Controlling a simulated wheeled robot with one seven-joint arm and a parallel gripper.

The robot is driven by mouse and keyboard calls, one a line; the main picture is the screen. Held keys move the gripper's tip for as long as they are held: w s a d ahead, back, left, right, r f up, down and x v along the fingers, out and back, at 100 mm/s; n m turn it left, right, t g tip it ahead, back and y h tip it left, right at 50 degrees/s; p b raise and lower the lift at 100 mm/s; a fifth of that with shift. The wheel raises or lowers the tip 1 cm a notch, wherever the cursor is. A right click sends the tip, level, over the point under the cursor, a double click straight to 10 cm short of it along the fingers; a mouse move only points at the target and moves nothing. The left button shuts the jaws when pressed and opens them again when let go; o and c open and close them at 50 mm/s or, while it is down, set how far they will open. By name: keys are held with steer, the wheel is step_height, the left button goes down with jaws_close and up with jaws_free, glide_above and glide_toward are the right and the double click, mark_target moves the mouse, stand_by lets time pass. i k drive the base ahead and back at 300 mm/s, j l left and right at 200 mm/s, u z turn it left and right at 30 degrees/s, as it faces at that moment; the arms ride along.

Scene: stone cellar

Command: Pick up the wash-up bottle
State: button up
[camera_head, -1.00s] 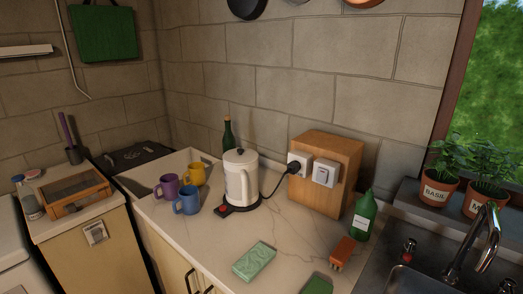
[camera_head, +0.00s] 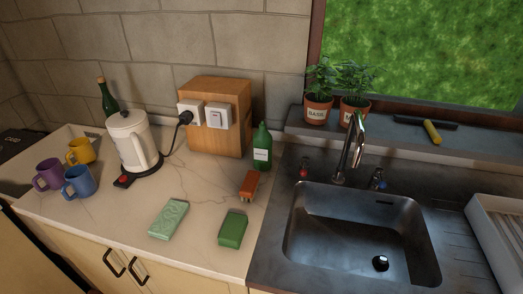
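The wash-up bottle (camera_head: 262,148) is green with a white label. It stands upright on the pale counter (camera_head: 195,190), just left of the sink and right of the wooden box. A dark green bottle with a cork (camera_head: 107,99) stands farther left, behind the kettle. My gripper is not in view.
An orange-brown brush (camera_head: 249,185) lies just in front of the wash-up bottle. A green sponge (camera_head: 232,230) and a pale green patterned block (camera_head: 169,219) lie nearer. The kettle (camera_head: 134,142), several mugs and the wooden box (camera_head: 221,95) stand left. The sink (camera_head: 362,235) and tap (camera_head: 352,150) are right.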

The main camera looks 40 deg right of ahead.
mark_target(263, 139)
steer(key=z, duration=0.4)
steer(key=i+j+z, duration=0.1)
steer(key=j+z, duration=0.65)
steer(key=j, duration=0.2)
steer(key=j+z, duration=0.15)
steer(key=j, duration=1.3)
steer(key=i+l, duration=0.15)
steer(key=i, duration=0.35)
